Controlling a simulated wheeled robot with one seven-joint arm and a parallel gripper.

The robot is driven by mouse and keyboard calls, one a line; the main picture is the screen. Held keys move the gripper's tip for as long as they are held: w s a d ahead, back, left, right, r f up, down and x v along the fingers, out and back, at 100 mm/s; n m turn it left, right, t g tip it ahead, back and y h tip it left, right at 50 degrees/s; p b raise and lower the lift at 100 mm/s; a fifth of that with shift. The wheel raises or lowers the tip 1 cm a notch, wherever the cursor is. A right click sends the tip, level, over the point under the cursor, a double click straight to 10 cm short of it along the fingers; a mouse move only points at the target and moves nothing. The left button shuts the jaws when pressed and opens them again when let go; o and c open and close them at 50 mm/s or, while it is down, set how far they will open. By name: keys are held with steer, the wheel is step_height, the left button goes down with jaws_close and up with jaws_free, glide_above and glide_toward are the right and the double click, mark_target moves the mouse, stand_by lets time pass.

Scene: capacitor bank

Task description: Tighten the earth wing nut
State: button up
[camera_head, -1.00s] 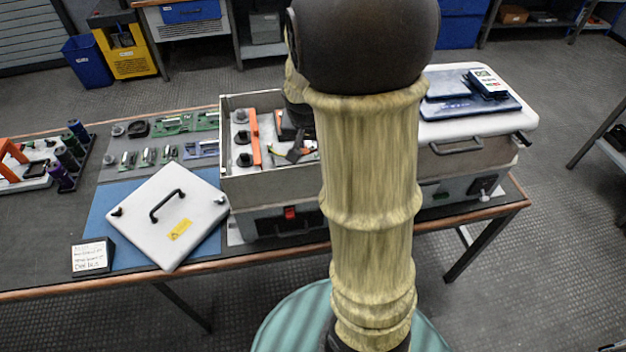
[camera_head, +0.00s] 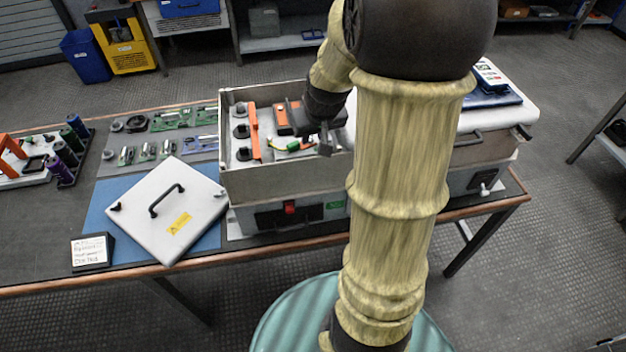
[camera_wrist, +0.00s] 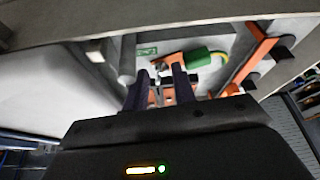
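My gripper (camera_wrist: 161,84) shows its two dark fingers apart in the wrist view, with a gap between them. In the head view my gripper (camera_head: 325,142) is over the right part of the open grey bin-like cabinet (camera_head: 275,184). A green-sleeved earth lead (camera_wrist: 198,57) with a yellow end lies just beyond the fingertips; it also shows in the head view (camera_head: 293,146), left of my gripper. Small dark and orange parts show between and behind the fingers. I cannot make out the wing nut for certain among them.
An orange bar (camera_head: 254,131) and several black terminals stand in the cabinet's left part. Its walls rise around my gripper. A white lid (camera_head: 168,213) with a black handle lies on the blue mat at left.

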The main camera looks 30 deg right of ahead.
steer(key=shift+d+n+y+b, duration=0.25)
steer(key=shift+n+y+b, duration=0.2)
steer(key=shift+n, duration=0.95)
steer(key=n, duration=0.1)
steer(key=n+y, duration=0.1)
steer(key=n, duration=0.1)
steer(key=shift+d, duration=0.25)
steer(key=n, duration=0.2)
steer(key=n+g+y, duration=0.1)
steer(key=n, duration=0.1)
steer(key=n+y, duration=0.1)
steer(key=n, duration=0.1)
steer(key=shift+w+d+n+g+y+p, duration=0.25)
steer(key=shift+w+d+n+g+p, duration=0.15)
steer(key=p+v, duration=0.1)
steer(key=v, duration=1.7)
steer(key=s+a+m+h+p, duration=0.1)
steer(key=s+a+m+p, duration=0.1)
steer(key=a+p, duration=0.4)
steer(key=s+a+m+h+p, duration=0.1)
steer(key=s+a+m+p, duration=0.2)
steer(key=a+m+p, duration=0.2)
steer(key=s+a+f+m+h+p, duration=0.1)
steer(key=s+a+m+p, duration=0.2)
steer(key=a+p, duration=0.3)
steer(key=a+m, duration=0.1)
steer(key=a, duration=0.2)
steer(key=shift+s+h+p, duration=0.15)
steer(key=shift+h+p, duration=0.15)
steer(key=shift+h, duration=0.1)
